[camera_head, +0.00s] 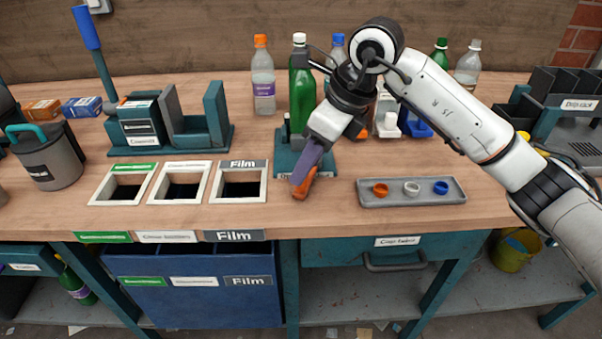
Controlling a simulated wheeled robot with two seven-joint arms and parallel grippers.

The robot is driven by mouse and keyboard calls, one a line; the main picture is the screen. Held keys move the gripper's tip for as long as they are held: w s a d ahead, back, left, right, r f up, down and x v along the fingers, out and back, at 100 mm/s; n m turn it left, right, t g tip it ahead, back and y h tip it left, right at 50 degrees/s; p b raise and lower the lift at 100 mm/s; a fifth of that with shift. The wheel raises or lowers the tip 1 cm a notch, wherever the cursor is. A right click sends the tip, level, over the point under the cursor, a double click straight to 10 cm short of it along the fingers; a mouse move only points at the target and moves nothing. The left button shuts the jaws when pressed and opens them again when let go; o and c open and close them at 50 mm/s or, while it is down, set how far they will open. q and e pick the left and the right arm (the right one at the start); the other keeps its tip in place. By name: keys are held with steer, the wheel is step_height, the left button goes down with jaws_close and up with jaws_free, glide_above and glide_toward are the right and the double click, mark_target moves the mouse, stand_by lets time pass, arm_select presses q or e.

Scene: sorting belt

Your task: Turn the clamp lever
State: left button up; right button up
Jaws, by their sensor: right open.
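A green bottle (302,95) stands upright in a teal holder (325,165) at the middle of the bench. My right gripper (304,178) reaches in from the right, in front of this holder, and points down towards the bench's front edge. Its jaws are open, but the fingers overlap in this view. An orange piece shows at the fingertips; I cannot tell whether it is a finger pad or a lever end. No clamp lever shows clearly; my gripper covers part of the holder. A blue-handled lever (86,28) stands at the far left. My left gripper is out of view.
Three framed openings (240,197) lie left of the gripper. A grey tray (412,202) with orange, white and blue caps lies to the right. Clear and green bottles stand behind. A teal stand (200,152) is at left. Bare bench lies between the gripper and the tray.

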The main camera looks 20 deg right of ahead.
steer(key=shift+x, duration=1.95)
jaws_close()
